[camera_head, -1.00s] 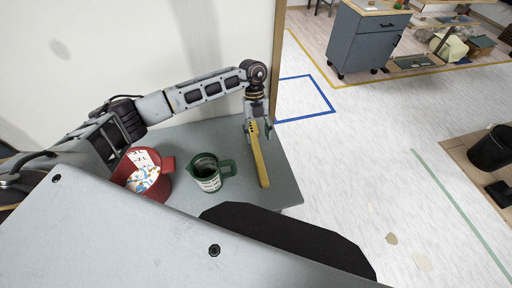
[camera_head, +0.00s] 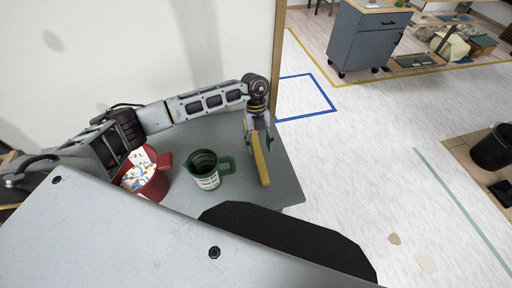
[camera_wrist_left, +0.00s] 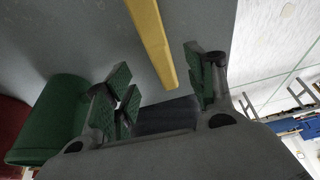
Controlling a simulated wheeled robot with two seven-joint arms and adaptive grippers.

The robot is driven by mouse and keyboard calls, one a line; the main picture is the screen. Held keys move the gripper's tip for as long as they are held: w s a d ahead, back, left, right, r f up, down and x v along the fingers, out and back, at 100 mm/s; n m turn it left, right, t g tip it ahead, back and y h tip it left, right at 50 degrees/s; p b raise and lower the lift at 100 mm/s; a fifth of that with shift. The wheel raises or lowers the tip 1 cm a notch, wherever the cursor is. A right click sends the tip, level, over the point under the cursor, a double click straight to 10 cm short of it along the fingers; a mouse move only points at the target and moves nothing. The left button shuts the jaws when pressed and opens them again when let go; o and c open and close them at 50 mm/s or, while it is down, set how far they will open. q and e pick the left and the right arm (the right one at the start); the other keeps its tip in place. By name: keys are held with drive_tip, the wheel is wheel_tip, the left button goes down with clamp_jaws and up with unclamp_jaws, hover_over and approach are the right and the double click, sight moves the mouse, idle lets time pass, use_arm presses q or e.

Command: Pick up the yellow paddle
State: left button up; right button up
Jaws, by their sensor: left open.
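The yellow paddle (camera_head: 260,160) lies lengthwise on the grey table near its right edge. My left gripper (camera_head: 259,138) is above the paddle's far part, pointing down. In the left wrist view the paddle (camera_wrist_left: 152,40) runs from the top edge down to an end that shows between the open green-padded fingers of the gripper (camera_wrist_left: 160,90). No contact between fingers and paddle shows. The gripper hides part of the paddle in the head view. My right gripper is not in view.
The grey table (camera_head: 283,180) ends just right of the paddle. A pale wall (camera_head: 120,50) rises behind it.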

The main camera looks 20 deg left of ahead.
sight(261, 162)
use_arm(q)
drive_tip(key=shift+b+x, duration=0.35)
drive_tip(key=shift+x, duration=0.65)
drive_tip(key=shift+f, duration=0.1)
drive_tip(key=shift+s+b+x, duration=0.2)
drive_tip(key=shift+b+x, duration=0.45)
drive_tip(key=shift+x, duration=0.65)
drive_tip(key=shift+s+d+f, duration=0.2)
drive_tip(key=shift+d, duration=0.05)
drive_tip(key=shift+s+d+f+b, duration=0.15)
drive_tip(key=shift+s+f+b, duration=0.05)
drive_tip(key=shift+f+b, duration=0.45)
drive_tip(key=shift+f, duration=0.15)
drive_tip(key=c, duration=1.1)
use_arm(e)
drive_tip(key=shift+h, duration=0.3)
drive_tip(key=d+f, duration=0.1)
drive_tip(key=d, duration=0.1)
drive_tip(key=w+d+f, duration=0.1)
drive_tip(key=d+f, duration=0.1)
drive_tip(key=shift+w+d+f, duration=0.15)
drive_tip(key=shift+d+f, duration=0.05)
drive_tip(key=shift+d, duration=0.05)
